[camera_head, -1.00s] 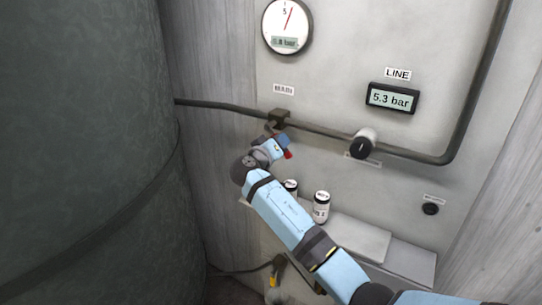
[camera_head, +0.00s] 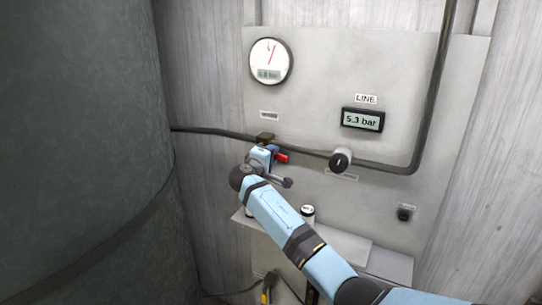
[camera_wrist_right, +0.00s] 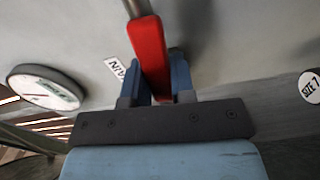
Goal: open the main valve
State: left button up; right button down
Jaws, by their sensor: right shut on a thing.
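The main valve (camera_head: 265,138) sits on the dark pipe below a small wall label (camera_head: 269,114). Its red handle (camera_head: 282,157) shows beside my right gripper (camera_head: 270,156), its tip pointing right in the head view. In the right wrist view the red handle (camera_wrist_right: 149,48) runs down between the blue fingers of my right gripper (camera_wrist_right: 158,82), which is shut on it. Part of the MAIN label (camera_wrist_right: 118,70) shows beside it. The LINE display (camera_head: 362,120) reads 5.3 bar. My left gripper is not in view.
A round gauge (camera_head: 270,62) hangs above the valve. A large dark tank (camera_head: 80,150) fills the left.

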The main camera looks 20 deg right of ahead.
jog(key=shift+r+n+p, duration=0.3)
jog(key=shift+r+n, duration=0.15)
jog(key=shift+n, duration=0.35)
jog(key=shift+d+r, duration=0.1)
jog(key=c, duration=1)
grip_release()
jog(key=shift+o, duration=0.2)
